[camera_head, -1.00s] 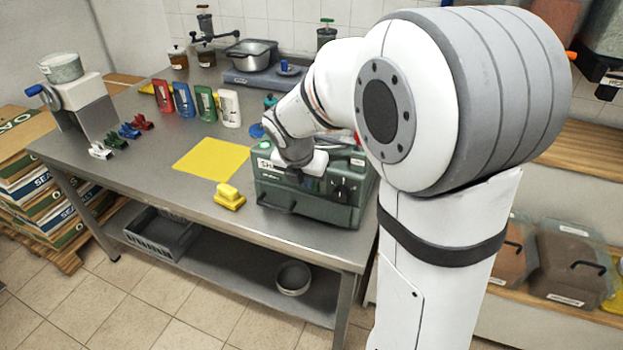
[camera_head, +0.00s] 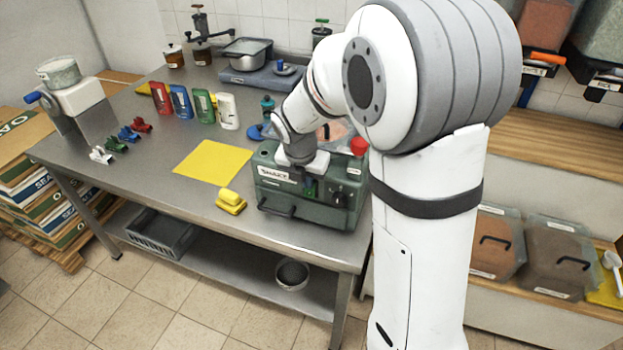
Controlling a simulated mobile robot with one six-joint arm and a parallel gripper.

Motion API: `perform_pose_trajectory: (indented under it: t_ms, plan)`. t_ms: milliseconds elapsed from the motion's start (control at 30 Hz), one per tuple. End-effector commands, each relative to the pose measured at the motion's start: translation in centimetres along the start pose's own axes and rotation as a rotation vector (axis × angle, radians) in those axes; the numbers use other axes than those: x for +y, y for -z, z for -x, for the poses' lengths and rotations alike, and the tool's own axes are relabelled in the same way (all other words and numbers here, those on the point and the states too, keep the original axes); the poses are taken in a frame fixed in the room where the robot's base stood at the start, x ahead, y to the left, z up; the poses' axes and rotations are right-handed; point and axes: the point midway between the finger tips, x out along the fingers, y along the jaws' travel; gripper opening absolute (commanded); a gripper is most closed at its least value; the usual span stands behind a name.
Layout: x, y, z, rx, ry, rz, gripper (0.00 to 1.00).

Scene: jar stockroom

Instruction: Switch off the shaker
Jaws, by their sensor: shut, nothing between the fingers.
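The shaker (camera_head: 275,205) is a dark green box with a white name label on its front. It stands at the front right of the steel table. My gripper (camera_head: 309,190) is shut and empty, pointing down at the upper front of the shaker, right of the label. A small green patch shows beside the fingertips; I cannot tell whether they touch the shaker. A dark knob (camera_head: 340,198) is on the front's right side. A red button (camera_head: 358,147) shows at the top right. My wrist hides part of the top and front.
A yellow mat (camera_head: 212,162) and a yellow block (camera_head: 230,201) lie left of the shaker. Coloured bottles (camera_head: 180,101) and several small clips (camera_head: 128,132) stand farther left. A pot (camera_head: 248,58) sits at the back. My arm fills the right side.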

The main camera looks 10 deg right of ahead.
Motion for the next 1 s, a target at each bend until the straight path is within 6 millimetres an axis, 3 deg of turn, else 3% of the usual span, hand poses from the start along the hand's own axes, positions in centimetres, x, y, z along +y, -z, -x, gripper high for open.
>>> perform_pose_trajectory:
  t_ms: [467, 667, 733, 1000]
  plan:
    - [0.1, 0.1, 0.5, 0.001, 0.0, 0.002, 0.0]
    - [0.3, 2.0, 1.6, 0.0, -0.001, 0.004, 0.0]
    - [0.5, 3.1, 2.2, 0.0, 0.0, 0.003, 0.0]
    - [0.6, 1.7, 8.3, -0.003, -0.004, 0.001, 0.0]
